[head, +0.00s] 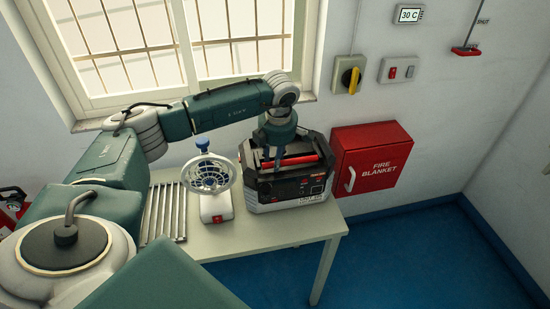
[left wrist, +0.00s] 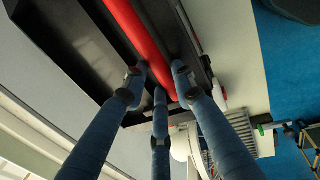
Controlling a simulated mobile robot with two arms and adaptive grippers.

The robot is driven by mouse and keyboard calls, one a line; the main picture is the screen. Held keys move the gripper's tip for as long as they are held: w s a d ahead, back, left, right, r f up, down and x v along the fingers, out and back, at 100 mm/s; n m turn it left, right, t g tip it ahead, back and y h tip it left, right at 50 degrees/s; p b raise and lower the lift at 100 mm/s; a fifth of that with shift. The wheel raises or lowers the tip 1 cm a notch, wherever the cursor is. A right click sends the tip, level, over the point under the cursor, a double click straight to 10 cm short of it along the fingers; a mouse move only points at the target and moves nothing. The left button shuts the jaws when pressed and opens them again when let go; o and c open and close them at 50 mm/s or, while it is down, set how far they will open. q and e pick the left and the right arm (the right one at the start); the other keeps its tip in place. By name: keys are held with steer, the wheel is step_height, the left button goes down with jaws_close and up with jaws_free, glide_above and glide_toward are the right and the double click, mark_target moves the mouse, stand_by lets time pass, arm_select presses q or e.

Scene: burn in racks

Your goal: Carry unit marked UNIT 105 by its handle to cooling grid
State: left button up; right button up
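A black and grey unit (head: 290,188) with a red handle (head: 303,160) stands upright on the table under the window. Its front label is too small to read surely. My left gripper (head: 271,165) reaches down onto the handle from above. In the left wrist view its fingertips (left wrist: 160,80) lie on both sides of the red handle (left wrist: 140,35), very close to it; whether they press on it I cannot tell. A slatted metal grid (head: 165,211), which looks like the cooling grid, lies bare at the table's left. My right gripper is not in view.
A small white fan (head: 208,176) stands on the table (head: 265,232) between grid and unit. A red fire blanket box (head: 370,160) is on the wall right of the unit. The window and wall are close behind. Blue floor to the right is clear.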

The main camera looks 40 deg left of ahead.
arm_select(q)
jaws_close()
steer(key=shift+o, duration=0.5)
jaws_free()
steer(key=shift+w+a+r+p, duration=0.15)
steer(key=shift+r+p, duration=0.3)
steer(key=shift+r, duration=0.45)
steer(key=shift+o, duration=1.4)
steer(key=shift+w+a+r, duration=0.1)
steer(key=shift+r, duration=0.65)
steer(key=shift+o, duration=0.3)
steer(key=shift+w+a+r+p, duration=0.25)
steer(key=shift+a+r+p, duration=0.15)
steer(key=shift+r, duration=0.2)
steer(key=shift+w+a, duration=0.25)
steer(key=shift+w, duration=0.05)
jaws_close()
steer(key=shift+w+a+r, duration=0.4)
steer(key=shift+w+a, duration=0.2)
steer(key=shift+a, duration=0.1)
steer(key=shift+w+a+r, duration=0.35)
steer(key=shift+w+a, duration=0.2)
steer(key=shift+a, duration=0.15)
